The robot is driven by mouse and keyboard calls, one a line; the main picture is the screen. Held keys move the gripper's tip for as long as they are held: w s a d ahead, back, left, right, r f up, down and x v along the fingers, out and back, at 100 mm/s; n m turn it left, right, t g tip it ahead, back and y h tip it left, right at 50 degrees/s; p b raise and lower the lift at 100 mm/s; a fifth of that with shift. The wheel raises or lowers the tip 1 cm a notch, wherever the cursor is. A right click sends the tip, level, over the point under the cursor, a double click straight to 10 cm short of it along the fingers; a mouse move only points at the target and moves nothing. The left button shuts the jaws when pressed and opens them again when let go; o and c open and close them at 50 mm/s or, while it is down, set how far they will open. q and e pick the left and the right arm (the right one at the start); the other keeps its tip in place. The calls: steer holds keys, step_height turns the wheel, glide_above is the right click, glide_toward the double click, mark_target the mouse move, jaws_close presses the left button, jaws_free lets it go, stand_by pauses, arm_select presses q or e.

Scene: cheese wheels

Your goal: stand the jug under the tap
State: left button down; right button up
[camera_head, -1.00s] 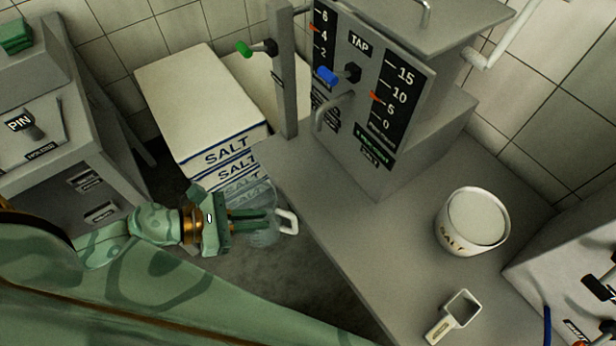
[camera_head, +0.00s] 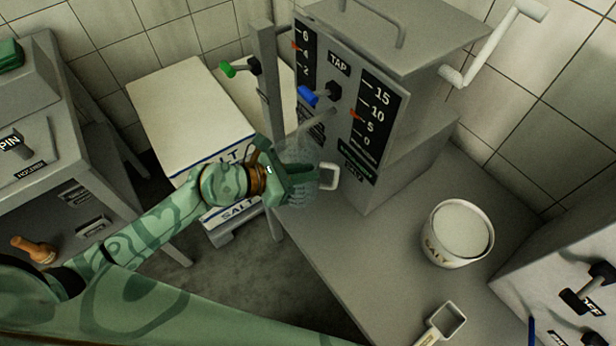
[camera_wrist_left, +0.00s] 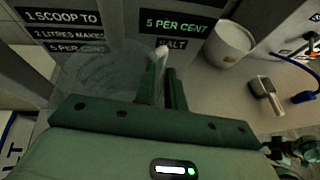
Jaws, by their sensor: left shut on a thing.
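The clear jug (camera_head: 298,158) with a white handle (camera_head: 330,177) is in the head view, in front of the tap machine. My left gripper (camera_head: 308,181) is shut on the jug. The jug is close to the tap's spout (camera_head: 318,129), over the bench edge; I cannot tell whether it touches the bench or is exactly below the spout. In the left wrist view the jug (camera_wrist_left: 95,75) is a faint see-through shape beside the fingers (camera_wrist_left: 163,88). Green mechanical parts at that view's lower right may be my right arm; its jaws are not clear.
The tap machine (camera_head: 390,60) has a blue-knobbed lever (camera_head: 320,94) and a post with a green knob (camera_head: 238,67). A salt tub (camera_head: 457,233) and a scoop (camera_head: 441,324) are on the bench (camera_head: 350,260). Salt boxes (camera_head: 190,105) are stacked to the left.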

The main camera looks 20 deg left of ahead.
arm_select(q)
steer(key=f, duration=0.1)
steer(key=f+b, duration=0.1)
steer(key=d+f+b, duration=0.1)
steer(key=shift+w+f, duration=0.3)
steer(key=shift+w, duration=0.05)
steer(key=c, duration=1.5)
jaws_free()
steer(key=shift+a, duration=0.1)
steer(key=shift+o, duration=0.2)
